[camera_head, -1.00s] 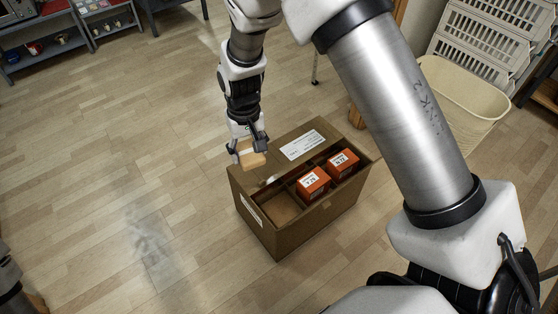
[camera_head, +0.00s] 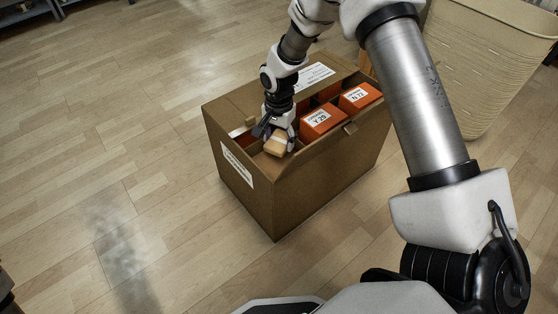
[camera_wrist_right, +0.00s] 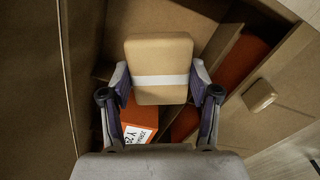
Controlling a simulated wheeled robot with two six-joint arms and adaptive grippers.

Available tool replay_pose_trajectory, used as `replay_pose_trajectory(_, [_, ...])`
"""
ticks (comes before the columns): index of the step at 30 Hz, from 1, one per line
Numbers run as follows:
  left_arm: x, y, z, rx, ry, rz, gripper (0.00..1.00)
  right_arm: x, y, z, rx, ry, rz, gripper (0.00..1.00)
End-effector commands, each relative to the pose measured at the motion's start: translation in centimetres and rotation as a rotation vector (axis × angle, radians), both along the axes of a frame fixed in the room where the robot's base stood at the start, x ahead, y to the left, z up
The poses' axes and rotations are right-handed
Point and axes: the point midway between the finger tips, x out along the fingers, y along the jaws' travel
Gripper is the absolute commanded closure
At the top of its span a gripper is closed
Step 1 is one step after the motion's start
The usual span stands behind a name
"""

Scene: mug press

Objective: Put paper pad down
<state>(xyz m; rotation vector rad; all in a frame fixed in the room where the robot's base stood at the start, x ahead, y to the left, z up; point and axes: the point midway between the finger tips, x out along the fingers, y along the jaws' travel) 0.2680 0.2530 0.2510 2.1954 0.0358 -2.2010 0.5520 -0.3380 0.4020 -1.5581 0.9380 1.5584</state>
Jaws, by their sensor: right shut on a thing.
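My right gripper (camera_head: 278,136) is shut on the paper pad (camera_head: 274,148), a tan block. In the right wrist view the pad (camera_wrist_right: 160,52) has a white band across it and sits between the two fingers (camera_wrist_right: 160,82). The gripper points down at the open front-left compartment of a brown cardboard box (camera_head: 275,205), with the pad at about rim height. I cannot tell whether the pad touches a wall or the floor of the compartment. My left gripper is not in view.
Orange cartons, one labelled Y 29 (camera_head: 322,121) and one N 73 (camera_head: 360,97), stand in the compartments to the right. Dividers and box walls are close around the gripper. A cream bin (camera_head: 485,65) stands back right. The wood floor (camera_head: 110,130) at left is clear.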

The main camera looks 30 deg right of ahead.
Motion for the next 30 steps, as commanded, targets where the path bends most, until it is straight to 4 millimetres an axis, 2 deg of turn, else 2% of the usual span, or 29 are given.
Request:
replay_pose_trajectory(6, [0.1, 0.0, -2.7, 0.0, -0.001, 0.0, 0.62, -0.1, -0.2, -4.3, 0.0, 0.001, -0.011, 0.58])
replay_pose_trajectory(11, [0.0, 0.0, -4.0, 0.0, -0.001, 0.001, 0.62, -0.1, -0.1, -6.8, 0.0, 0.001, -0.01, 0.58])
replay_pose_trajectory(16, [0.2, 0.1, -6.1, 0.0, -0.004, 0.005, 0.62, -0.1, -0.1, -10.2, -0.001, 0.0, -0.01, 0.58])
replay_pose_trajectory(27, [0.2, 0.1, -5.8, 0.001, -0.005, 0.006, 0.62, -0.1, -0.1, -10.4, -0.001, 0.0, -0.009, 0.62])
replay_pose_trajectory(28, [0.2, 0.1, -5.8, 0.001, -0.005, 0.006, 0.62, -0.1, -0.1, -10.5, -0.001, 0.0, -0.009, 0.35])
replay_pose_trajectory(30, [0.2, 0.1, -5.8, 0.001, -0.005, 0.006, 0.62, 0.0, -0.1, -10.5, -0.001, 0.0, -0.009, 0.14])
